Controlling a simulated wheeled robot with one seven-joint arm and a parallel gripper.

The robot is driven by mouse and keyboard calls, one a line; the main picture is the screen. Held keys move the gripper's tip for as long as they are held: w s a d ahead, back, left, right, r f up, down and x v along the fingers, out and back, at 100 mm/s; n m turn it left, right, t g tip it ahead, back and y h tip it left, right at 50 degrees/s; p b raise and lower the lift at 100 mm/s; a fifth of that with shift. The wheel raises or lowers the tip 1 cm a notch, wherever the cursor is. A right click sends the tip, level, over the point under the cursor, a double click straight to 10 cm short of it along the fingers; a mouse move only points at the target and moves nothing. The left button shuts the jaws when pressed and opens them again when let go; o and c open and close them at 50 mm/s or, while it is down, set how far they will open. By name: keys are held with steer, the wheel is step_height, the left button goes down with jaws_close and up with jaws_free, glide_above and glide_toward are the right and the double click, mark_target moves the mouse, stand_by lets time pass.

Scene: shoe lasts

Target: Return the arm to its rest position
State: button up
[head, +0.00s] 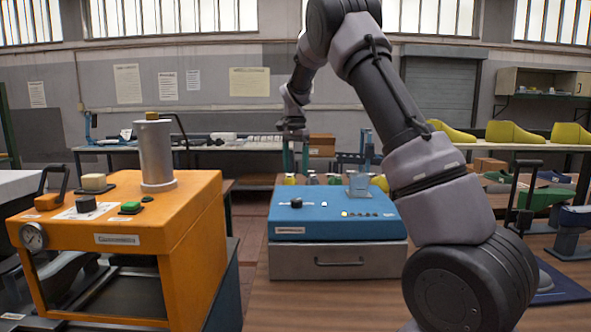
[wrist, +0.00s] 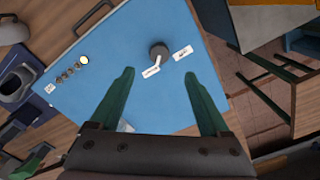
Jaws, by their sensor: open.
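My arm reaches up from the right side of the head view and bends over towards the middle. My gripper (head: 296,165) hangs pointing down, at the far side of the blue-topped machine (head: 318,225). In the wrist view my gripper (wrist: 159,74) has two green fingers spread wide apart, with nothing held between them. Beyond the fingertips lie the machine's blue top (wrist: 115,50), a dark knob (wrist: 158,50) and small white labels. The gap between fingertips and blue top is hard to judge.
An orange machine (head: 140,235) with a grey cylinder (head: 157,155) stands at left. Several yellow-green shoe lasts (head: 515,133) sit on a back bench at right. A green tool with a dark lever (head: 545,195) is at right. Brown tabletop (head: 320,300) in front is clear.

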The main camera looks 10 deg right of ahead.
steer(key=s+d+r+n+t+y, duration=0.1)
steer(key=s+d+r+t, duration=0.15)
steer(key=s+r, duration=0.55)
steer(key=s+d+r+n+t+y, duration=0.1)
steer(key=s+d+r, duration=0.2)
steer(key=s+r, duration=0.45)
steer(key=s+f+n+t, duration=0.3)
steer(key=s, duration=1.8)
steer(key=shift+s+d+t, duration=0.15)
steer(key=shift+d+t, duration=0.2)
